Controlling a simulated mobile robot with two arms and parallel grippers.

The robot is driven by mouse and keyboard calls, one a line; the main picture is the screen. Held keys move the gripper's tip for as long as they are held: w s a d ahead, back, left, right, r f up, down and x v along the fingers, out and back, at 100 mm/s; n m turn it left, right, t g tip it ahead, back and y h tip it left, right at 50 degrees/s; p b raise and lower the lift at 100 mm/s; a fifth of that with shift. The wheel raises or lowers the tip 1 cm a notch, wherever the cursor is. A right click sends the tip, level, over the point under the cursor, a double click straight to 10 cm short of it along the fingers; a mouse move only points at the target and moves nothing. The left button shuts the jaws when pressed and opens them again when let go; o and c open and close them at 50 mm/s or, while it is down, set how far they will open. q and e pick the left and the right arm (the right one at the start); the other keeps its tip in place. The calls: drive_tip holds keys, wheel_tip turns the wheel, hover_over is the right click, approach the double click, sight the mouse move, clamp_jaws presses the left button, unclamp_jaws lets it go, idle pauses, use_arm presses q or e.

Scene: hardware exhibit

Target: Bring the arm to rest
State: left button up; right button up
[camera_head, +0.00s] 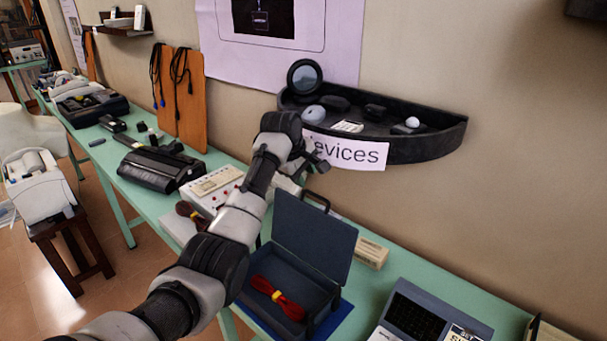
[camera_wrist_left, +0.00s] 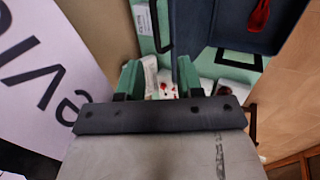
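My left arm reaches in from the lower left over the green table (camera_head: 135,196). My left gripper (camera_head: 308,163) is in front of the wall, just below and left of the black half-round shelf (camera_head: 430,148) with its "evices" sign (camera_head: 345,152). The arm's wrist partly hides the fingers in the head view. In the left wrist view the two green fingers of the gripper (camera_wrist_left: 158,75) are apart with nothing held between them. My right gripper is not in view.
Below the gripper, an open blue case (camera_head: 314,240) holds a red cable (camera_head: 278,297). A white device with buttons (camera_head: 212,188), a black machine (camera_head: 158,170) and a grey-blue device (camera_head: 418,315) stand along the table. Wooden boards (camera_head: 190,105) lean on the wall.

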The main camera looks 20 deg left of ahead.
use_arm(q)
drive_tip(key=s+d+f+m+y, duration=0.1)
drive_tip(key=s+d+f+m, duration=0.2)
drive_tip(key=s+f+m, duration=1.05)
drive_tip(key=s+d+f+m+g, duration=0.1)
drive_tip(key=s+f, duration=0.2)
drive_tip(key=s, duration=1.4)
drive_tip(key=s+d+f+m, duration=0.1)
drive_tip(key=s+d+f, duration=0.15)
drive_tip(key=s, duration=1.35)
wheel_tip(320, 180, down, 32)
drive_tip(key=s+r+g+b, duration=0.1)
drive_tip(key=s+b, duration=0.1)
drive_tip(key=b, duration=0.2)
drive_tip(key=s+a+f+g+b, duration=0.1)
drive_tip(key=s+a+f+b, duration=0.2)
drive_tip(key=s+f, duration=1.2)
wheel_tip(320, 180, down, 3)
drive_tip(key=shift+s+a+f+m+g+y, duration=0.1)
drive_tip(key=shift+s+a+m+g+y, duration=0.15)
drive_tip(key=shift+m+y, duration=0.2)
